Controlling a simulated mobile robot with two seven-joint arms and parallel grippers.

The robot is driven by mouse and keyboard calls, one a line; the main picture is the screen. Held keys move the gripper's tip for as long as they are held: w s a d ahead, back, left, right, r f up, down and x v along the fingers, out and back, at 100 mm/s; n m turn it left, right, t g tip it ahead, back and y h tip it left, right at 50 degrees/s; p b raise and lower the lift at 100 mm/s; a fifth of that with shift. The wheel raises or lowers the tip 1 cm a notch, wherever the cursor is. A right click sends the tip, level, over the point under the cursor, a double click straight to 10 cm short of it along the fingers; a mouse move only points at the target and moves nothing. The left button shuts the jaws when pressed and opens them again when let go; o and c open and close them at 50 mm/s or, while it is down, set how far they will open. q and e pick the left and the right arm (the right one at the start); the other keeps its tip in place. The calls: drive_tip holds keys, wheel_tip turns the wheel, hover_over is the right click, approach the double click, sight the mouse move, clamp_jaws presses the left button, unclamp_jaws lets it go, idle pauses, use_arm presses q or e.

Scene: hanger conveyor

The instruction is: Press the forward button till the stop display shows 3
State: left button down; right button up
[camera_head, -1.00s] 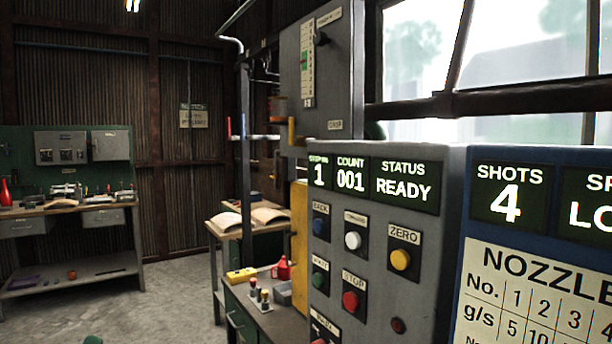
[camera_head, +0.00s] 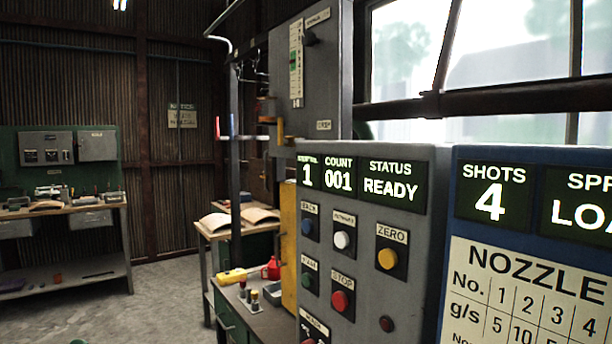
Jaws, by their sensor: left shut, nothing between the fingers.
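The grey control panel (camera_head: 366,290) stands right of centre, its face turned to the left. Its leftmost display (camera_head: 308,175) reads 1; the small heading over it is blurred. The count display (camera_head: 338,177) reads 001 and the status display (camera_head: 393,186) reads READY. The white button (camera_head: 342,240) has a small label that looks like FORWARD. A blue button (camera_head: 308,227), apparently labelled BACK, is to its left. Neither gripper can be made out in the head view, and nothing touches the buttons.
The panel also has a yellow ZERO button (camera_head: 387,259), a red STOP button (camera_head: 340,301) and a green button (camera_head: 308,279). A blue nozzle panel (camera_head: 445,285) stands close on the right, with SHOTS at 4. A workbench (camera_head: 75,211) is at far left, with open floor before it.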

idle(1.8)
use_arm(q)
drive_tip(key=s+d+f+m+g, duration=0.3)
drive_tip(key=f, duration=0.7)
drive_tip(key=s+d+f+m+g, duration=0.3)
drive_tip(key=f+g, duration=0.1)
drive_tip(key=f, duration=0.7)
drive_tip(key=s+d+f+m+g, duration=0.3)
drive_tip(key=f, duration=0.7)
drive_tip(key=s+d+f+m+g+y, duration=0.1)
drive_tip(key=s+f+m+g+y, duration=0.2)
drive_tip(key=s+f+g, duration=0.5)
drive_tip(key=s+f, duration=1.1)
drive_tip(key=shift+s+d, duration=0.3)
drive_tip(key=shift+s, duration=0.05)
drive_tip(key=shift+w+a, duration=0.1)
